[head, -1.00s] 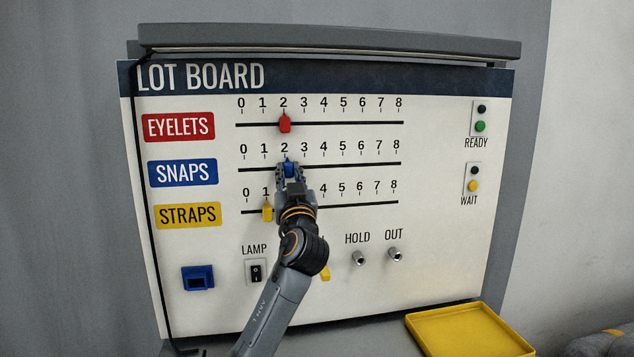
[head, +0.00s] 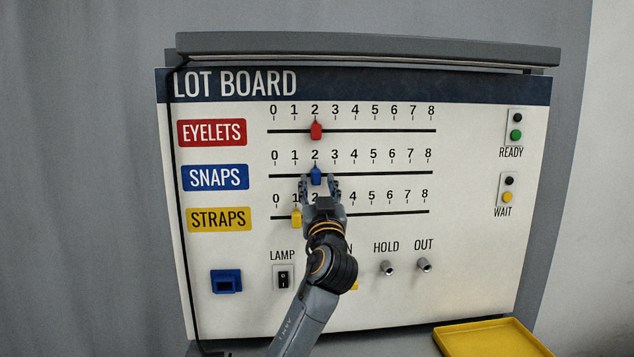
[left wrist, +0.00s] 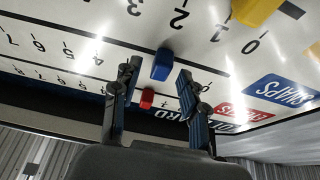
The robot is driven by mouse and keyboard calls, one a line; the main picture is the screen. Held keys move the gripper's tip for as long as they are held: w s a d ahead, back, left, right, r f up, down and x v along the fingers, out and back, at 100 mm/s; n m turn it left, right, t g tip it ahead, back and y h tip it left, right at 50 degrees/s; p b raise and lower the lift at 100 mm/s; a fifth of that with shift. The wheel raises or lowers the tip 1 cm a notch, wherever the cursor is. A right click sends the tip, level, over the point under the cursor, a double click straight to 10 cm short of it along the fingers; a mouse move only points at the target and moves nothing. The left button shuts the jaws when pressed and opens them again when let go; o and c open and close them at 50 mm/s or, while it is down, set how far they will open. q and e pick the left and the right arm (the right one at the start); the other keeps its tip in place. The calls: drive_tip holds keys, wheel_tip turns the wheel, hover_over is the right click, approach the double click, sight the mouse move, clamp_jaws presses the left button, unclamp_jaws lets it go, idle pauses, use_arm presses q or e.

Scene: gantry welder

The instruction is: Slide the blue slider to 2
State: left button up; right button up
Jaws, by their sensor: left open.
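The blue slider (head: 316,176) sits on the SNAPS track (head: 390,175), directly under the 2 mark. My left gripper (head: 319,186) is open, with one finger on each side just below the slider and a visible gap to it. In the left wrist view the blue slider (left wrist: 162,65) shows between and beyond the open fingertips of my left gripper (left wrist: 158,76). My right gripper is not in view.
The red slider (head: 316,131) is at 2 on the EYELETS track above. The yellow slider (head: 296,216) is near 1 on the STRAPS track below. A lamp switch (head: 283,279), HOLD and OUT knobs and a yellow tray (head: 490,338) are lower down.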

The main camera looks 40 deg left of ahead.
use_arm(q)
drive_tip(key=v, duration=1)
drive_tip(key=shift+s, duration=0.1)
